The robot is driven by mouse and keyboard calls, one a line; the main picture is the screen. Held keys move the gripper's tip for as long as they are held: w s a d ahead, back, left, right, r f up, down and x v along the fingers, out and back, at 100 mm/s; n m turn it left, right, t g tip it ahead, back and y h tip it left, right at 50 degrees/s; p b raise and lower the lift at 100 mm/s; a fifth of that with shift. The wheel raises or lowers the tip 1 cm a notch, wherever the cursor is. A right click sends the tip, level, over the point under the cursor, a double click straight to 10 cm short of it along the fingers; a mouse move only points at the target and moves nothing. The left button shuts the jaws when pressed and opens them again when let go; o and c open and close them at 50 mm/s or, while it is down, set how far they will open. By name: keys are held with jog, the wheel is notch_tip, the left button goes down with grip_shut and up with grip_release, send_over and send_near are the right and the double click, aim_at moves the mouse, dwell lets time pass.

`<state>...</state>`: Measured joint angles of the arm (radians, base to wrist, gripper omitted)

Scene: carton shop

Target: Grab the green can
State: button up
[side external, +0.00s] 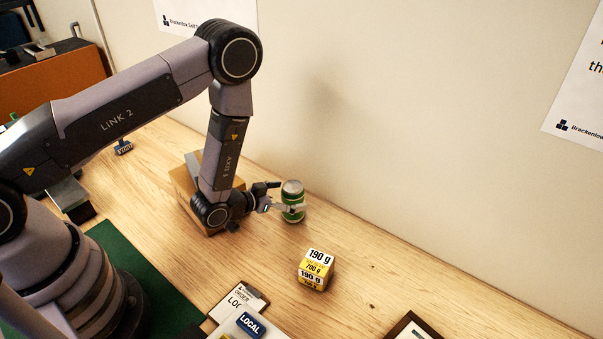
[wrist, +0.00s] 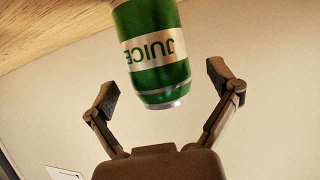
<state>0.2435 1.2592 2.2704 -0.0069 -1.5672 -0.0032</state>
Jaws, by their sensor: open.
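The green can (side external: 292,207) stands upright on the wooden table near the wall, with a silver top. My gripper (side external: 279,206) is at the can's left side, low and level, with its fingers reaching toward it. My gripper (wrist: 166,85) is open there, one finger on each side of the can's end, with visible gaps on both sides. The can is not held.
A yellow and white box marked "190 g" (side external: 316,270) sits in front of the can. A cardboard box (side external: 185,185) is behind my wrist. A clipboard (side external: 233,301) and a blue "LOCAL" block (side external: 250,324) lie at the front. The table right of the can is clear.

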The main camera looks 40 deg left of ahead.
jog(key=shift+w+d+f, duration=0.1)
jog(key=shift+w+f, duration=0.15)
jog(key=shift+w, duration=0.35)
jog(key=c, duration=0.9)
